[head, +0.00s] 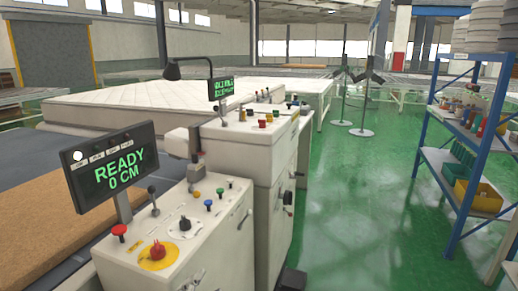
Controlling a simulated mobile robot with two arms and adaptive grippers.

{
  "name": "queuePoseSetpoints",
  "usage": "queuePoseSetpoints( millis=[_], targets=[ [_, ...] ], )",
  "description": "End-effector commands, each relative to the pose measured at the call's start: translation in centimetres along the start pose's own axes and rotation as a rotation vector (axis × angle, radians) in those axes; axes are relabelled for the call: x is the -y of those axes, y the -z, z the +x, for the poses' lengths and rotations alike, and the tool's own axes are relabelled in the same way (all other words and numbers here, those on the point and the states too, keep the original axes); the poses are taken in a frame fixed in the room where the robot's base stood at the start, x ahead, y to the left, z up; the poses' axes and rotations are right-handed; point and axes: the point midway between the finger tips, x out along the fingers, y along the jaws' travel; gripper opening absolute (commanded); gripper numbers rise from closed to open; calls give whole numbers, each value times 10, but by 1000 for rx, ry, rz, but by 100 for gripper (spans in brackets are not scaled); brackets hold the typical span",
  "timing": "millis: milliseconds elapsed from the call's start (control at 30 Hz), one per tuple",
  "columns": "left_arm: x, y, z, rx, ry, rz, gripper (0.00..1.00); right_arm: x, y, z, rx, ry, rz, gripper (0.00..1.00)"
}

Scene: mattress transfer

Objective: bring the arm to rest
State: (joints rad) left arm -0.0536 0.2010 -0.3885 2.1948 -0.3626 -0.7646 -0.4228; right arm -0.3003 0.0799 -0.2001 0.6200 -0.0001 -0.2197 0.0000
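Neither of my grippers nor my arms shows in the head view. A white mattress (135,98) lies on a table at the left, behind the machine consoles. The near console (160,215) has a black screen (108,167) reading "READY 0 CM". On its top are a red mushroom button on a yellow disc (158,252), a red knob, levers and small coloured buttons. A second console (250,135) behind it carries a smaller screen (221,88) with green text.
A brown board (50,210) lies on the dark surface at left. A blue-framed shelf (470,150) with bins stands at right. Two thin stands (362,131) are farther back. The green floor (370,220) between consoles and shelf is clear.

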Motion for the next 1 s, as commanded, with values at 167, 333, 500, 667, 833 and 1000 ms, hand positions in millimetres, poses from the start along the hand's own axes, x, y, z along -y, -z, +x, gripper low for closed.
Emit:
queuePoseSetpoints(
  millis=[167, 333, 500, 667, 833, 1000],
  targets=[
    [-61, -89, -62, 341, -210, -319, 44, -2, 0, 0, 0, -2, -1, 48],
    [-107, -140, -132, 623, -353, -540, 44, -2, 0, 0, -1, -2, -1, 48],
    [-137, -167, -197, 850, -449, -684, 44, -2, 0, 0, -1, -2, 0, 48],
    [-158, -181, -237, 1002, -507, -766, 44, -2, 1, -1, -1, -2, 0, 48],
    [-185, -202, -220, 1011, -516, -757, 44, -2, 1, -4, -1, -2, 0, 48],
    [-220, -228, -207, 1027, -529, -751, 44, -2, 2, -8, -1, -2, 0, 48]
  ],
)
